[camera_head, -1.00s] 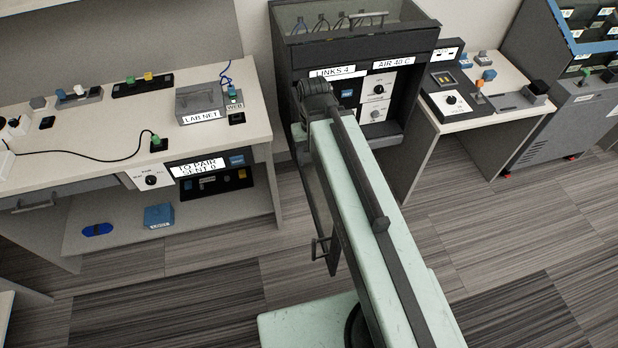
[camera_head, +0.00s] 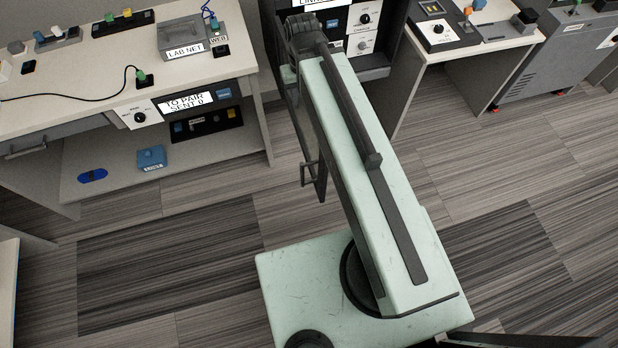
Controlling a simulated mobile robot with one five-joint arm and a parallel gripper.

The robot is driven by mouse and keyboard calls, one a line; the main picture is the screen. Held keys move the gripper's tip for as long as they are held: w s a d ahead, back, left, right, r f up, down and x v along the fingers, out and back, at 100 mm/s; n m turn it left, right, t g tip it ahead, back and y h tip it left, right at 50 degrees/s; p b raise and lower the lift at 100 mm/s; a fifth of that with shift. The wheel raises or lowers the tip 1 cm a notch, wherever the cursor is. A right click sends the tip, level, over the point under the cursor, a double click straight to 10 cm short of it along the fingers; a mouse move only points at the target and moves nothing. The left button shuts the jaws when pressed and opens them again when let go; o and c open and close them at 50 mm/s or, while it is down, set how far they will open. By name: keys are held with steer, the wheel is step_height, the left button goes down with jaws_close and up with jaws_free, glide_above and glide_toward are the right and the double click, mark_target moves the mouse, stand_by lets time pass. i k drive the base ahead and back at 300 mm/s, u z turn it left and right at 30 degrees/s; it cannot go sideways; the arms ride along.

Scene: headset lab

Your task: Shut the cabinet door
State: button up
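The dark cabinet (camera_head: 374,62) stands at the top centre, its upper part cut off by the frame. Its door (camera_head: 316,150) stands open, swung out toward me from the cabinet's left side, and shows as a narrow panel seen nearly edge-on. A dark bar handle (camera_head: 304,174) sits on the door's near edge. My pale green arm reaches up across the picture in front of the cabinet and hides part of the door and the opening. My gripper is not visible; the far end of the arm is hidden behind its elbow.
A bench (camera_head: 90,70) with a LAB NET box (camera_head: 186,46) stands left, close to the open door. A smaller table (camera_head: 480,45) and a grey machine (camera_head: 550,68) stand right. The striped floor (camera_head: 180,250) is clear in front.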

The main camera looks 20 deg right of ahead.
mark_target(319, 179)
steer(key=k, duration=0.8)
steer(key=u, duration=1.45)
steer(key=i, duration=0.25)
steer(key=u, duration=0.8)
